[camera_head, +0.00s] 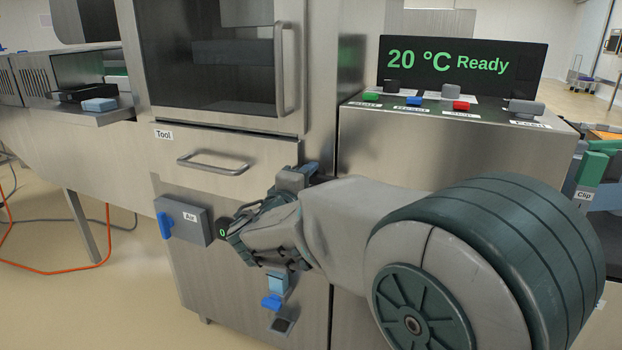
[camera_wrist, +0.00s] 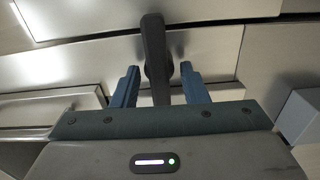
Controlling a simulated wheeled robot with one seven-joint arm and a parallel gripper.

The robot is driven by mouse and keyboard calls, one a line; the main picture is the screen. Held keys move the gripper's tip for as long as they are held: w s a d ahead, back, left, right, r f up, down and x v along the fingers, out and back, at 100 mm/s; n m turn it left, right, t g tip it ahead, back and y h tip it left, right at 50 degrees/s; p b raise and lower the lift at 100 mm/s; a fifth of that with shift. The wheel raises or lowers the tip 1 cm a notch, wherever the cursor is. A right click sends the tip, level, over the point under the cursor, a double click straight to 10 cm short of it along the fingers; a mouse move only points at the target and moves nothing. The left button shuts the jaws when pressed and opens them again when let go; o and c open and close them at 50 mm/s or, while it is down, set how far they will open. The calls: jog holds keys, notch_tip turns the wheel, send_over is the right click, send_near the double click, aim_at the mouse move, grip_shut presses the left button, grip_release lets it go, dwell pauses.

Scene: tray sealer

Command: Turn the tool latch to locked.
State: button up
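The tool latch is a dark lever (camera_wrist: 154,50) in the wrist view. It points up and down in that picture and lies across a seam between steel panels. My gripper (camera_wrist: 160,80) is open, with one blue finger on each side of the lever. A gap shows on both sides, so the fingers do not visibly press on it. In the head view, my wrist and hand hide the latch at the right end of the drawer labelled Tool (camera_head: 245,150).
The drawer has a bar handle (camera_head: 212,165). Below it are a grey Air box (camera_head: 190,220) with a blue knob (camera_head: 165,225). At the right, a console (camera_head: 430,140) carries coloured buttons under a display (camera_head: 460,65) reading 20 °C Ready.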

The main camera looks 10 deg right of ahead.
jog(key=p+v, duration=0.2)
jog(key=v, duration=1)
jog(key=shift+s+a+p, duration=0.2)
jog(key=shift+s+p, duration=0.1)
jog(key=shift+r, duration=0.1)
jog(key=s+d+r+m+g+y+p, duration=0.2)
jog(key=s+d+r+m+g+p, duration=0.7)
jog(key=p, duration=0.9)
jog(key=s+r+m+g+y+p, duration=0.1)
jog(key=s+r+y+p, duration=0.2)
jog(key=r+p, duration=0.3)
jog(key=s+a+r+g+y+p, duration=0.1)
jog(key=s+r+y+p, duration=0.3)
jog(key=r+p, duration=0.3)
jog(key=shift+s+m+g+y+p, duration=0.35)
jog(key=shift+y+p, duration=0.45)
jog(key=shift+p, duration=1.9)
jog(key=shift+w, duration=0.1)
